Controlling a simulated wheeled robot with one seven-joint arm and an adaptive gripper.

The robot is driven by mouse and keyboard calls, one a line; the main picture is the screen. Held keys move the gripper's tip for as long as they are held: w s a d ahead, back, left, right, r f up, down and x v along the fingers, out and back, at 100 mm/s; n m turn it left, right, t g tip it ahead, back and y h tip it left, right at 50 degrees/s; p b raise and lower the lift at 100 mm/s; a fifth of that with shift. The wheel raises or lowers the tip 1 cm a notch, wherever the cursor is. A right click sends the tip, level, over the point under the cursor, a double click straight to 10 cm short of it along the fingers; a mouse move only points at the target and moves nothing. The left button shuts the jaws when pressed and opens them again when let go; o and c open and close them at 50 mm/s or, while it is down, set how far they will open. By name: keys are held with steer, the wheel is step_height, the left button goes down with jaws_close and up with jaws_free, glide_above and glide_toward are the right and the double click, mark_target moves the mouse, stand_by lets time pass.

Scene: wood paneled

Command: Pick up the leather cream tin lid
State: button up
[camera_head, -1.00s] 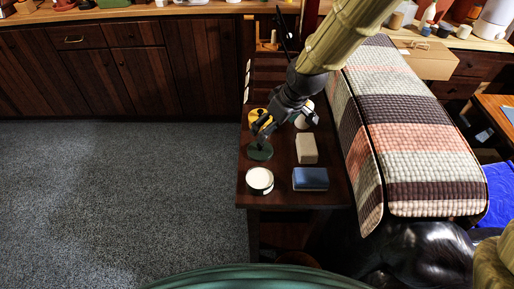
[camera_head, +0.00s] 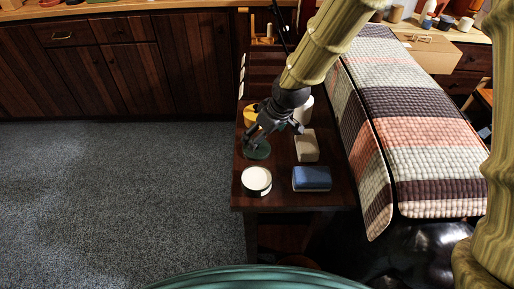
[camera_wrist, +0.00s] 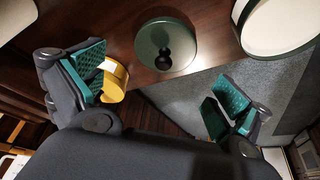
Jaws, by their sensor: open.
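The tin lid (camera_head: 257,150) is a dark green round disc lying flat on the dark wooden table. In the wrist view the lid (camera_wrist: 182,58) shows a small black knob at its middle. An open round tin (camera_head: 257,180) with white cream stands in front of the lid; part of it shows at top right in the wrist view (camera_wrist: 283,22). My gripper (camera_head: 261,138) is just above the lid, hiding part of it in the head view. In the wrist view my gripper (camera_wrist: 160,92) has its teal-padded fingers wide apart, with nothing between them.
A blue-topped block (camera_head: 312,178) and a beige block (camera_head: 307,146) lie right of the lid. A yellow round item (camera_head: 250,115) and a white cylinder (camera_head: 304,110) stand behind. A checkered quilt-covered surface (camera_head: 410,110) borders the table on the right. Open carpet (camera_head: 140,200) lies left.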

steer(key=shift+a+x, duration=0.15)
steer(key=shift+x, duration=1.2)
steer(key=shift+a+x, duration=0.1)
steer(key=shift+x, duration=1.3)
steer(key=shift+s, duration=0.15)
steer(key=c, duration=0.9)
steer(key=shift+s, duration=0.15)
steer(key=c, duration=0.4)
